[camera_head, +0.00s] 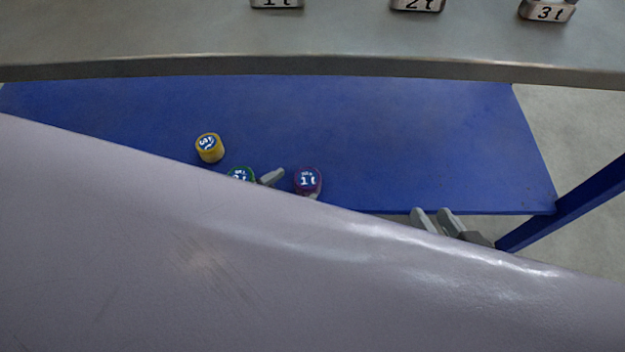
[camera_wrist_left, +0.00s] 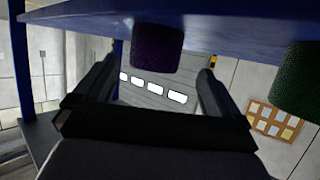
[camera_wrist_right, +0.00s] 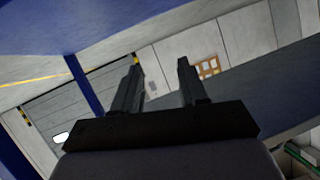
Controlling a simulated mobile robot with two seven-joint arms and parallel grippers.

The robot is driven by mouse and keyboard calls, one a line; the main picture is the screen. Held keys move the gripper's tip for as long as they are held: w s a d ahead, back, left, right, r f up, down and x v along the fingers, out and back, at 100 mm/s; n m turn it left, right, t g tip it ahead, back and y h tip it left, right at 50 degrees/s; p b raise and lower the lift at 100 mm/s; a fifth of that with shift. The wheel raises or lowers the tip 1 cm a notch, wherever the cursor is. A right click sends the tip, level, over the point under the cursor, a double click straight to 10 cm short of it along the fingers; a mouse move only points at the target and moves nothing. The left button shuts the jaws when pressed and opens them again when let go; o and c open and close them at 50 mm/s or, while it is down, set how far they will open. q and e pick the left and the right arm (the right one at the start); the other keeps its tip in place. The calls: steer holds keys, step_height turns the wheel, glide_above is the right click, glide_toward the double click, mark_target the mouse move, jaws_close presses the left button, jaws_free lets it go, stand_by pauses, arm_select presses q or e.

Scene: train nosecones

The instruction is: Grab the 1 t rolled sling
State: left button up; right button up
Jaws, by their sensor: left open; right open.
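The purple 1 t rolled sling (camera_head: 307,181) stands on the blue shelf, its label facing up. In the left wrist view the purple sling (camera_wrist_left: 157,47) appears upside down, between and just beyond the fingertips. My left gripper (camera_head: 291,184) is open, one finger between the green and purple slings, the other partly hidden at the purple sling's near right side. I cannot tell whether the fingers touch it. My right gripper (camera_head: 431,212) is open and empty at the shelf's front edge, further right.
A green sling (camera_head: 240,174) stands just left of my left gripper, partly hidden by my arm. A yellow sling (camera_head: 209,147) stands further left. The blue shelf (camera_head: 400,130) is clear to the right. A grey tabletop (camera_head: 330,40) with 1t, 2t and 3t blocks overhangs behind. A blue post (camera_head: 580,205) stands at right.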

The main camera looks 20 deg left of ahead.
mark_target(307, 181)
arm_select(q)
steer(key=x, duration=0.1)
steer(key=b+x, duration=0.1)
steer(key=x, duration=0.1)
steer(key=b+x, duration=0.1)
steer(key=shift+d+f, duration=0.35)
steer(key=shift+f, duration=0.15)
steer(key=shift+w+d+f+b, duration=0.1)
steer(key=shift+w+d+b, duration=0.2)
steer(key=shift+w, duration=0.25)
steer(key=shift+a, duration=0.1)
steer(key=c, duration=1.2)
arm_select(e)
steer(key=shift+w+a+f+y, duration=0.15)
steer(key=shift+a+y, duration=0.2)
steer(key=shift+a, duration=0.2)
steer(key=shift+w+a+f+y, duration=0.1)
steer(key=shift+a+y, duration=0.25)
steer(key=shift+a, duration=0.15)
